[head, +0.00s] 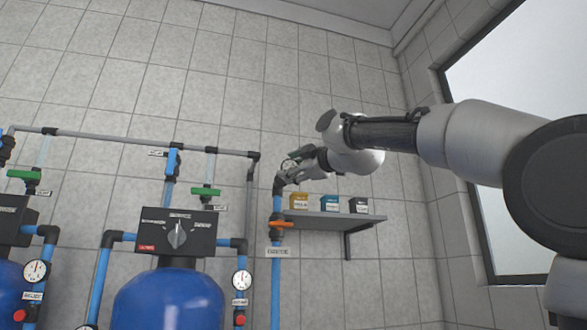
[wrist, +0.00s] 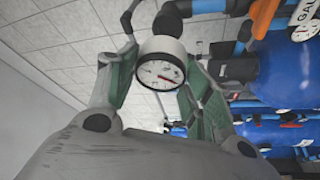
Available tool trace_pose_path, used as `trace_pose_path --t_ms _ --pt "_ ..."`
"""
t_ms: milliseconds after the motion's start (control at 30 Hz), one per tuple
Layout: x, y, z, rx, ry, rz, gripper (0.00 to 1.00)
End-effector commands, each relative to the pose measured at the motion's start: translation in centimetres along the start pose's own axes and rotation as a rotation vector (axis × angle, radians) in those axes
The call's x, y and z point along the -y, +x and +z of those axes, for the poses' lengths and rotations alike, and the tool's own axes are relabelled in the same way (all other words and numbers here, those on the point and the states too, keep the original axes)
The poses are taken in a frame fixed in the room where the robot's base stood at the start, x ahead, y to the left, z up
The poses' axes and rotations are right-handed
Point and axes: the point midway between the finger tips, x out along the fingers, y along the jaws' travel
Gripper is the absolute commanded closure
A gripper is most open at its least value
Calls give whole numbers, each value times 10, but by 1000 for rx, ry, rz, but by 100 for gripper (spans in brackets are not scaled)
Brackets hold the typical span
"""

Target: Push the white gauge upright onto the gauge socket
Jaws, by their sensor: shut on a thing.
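The white gauge (wrist: 161,63), a round dial with a dark rim and red needle, sits between the two green-padded fingers of my gripper (wrist: 158,75) in the wrist view. My gripper is shut on it. In the head view the gauge (head: 288,165) is small at my gripper (head: 290,172), above the blue vertical pipe (head: 276,240). A black fitting (head: 278,186), which looks like the gauge socket, tops that pipe. In the wrist view a black fitting (wrist: 170,18) lies right behind the gauge. Whether the gauge's stem touches or sits in the socket cannot be told.
A grey shelf (head: 330,216) with several small boxes stands just right of the pipe. An orange valve handle (head: 281,224) is lower on the pipe. Blue tanks (head: 170,302), a control box (head: 177,232) and other gauges (head: 242,280) are left. The wall above is clear.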

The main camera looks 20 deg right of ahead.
Motion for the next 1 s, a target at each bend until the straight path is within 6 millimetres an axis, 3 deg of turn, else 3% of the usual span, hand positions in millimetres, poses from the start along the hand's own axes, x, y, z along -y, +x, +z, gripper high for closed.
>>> trace_pose_path --t_ms 400,1000 --pt "0 36 15 1 1 0 70" --pt "0 43 18 1 1 0 70"
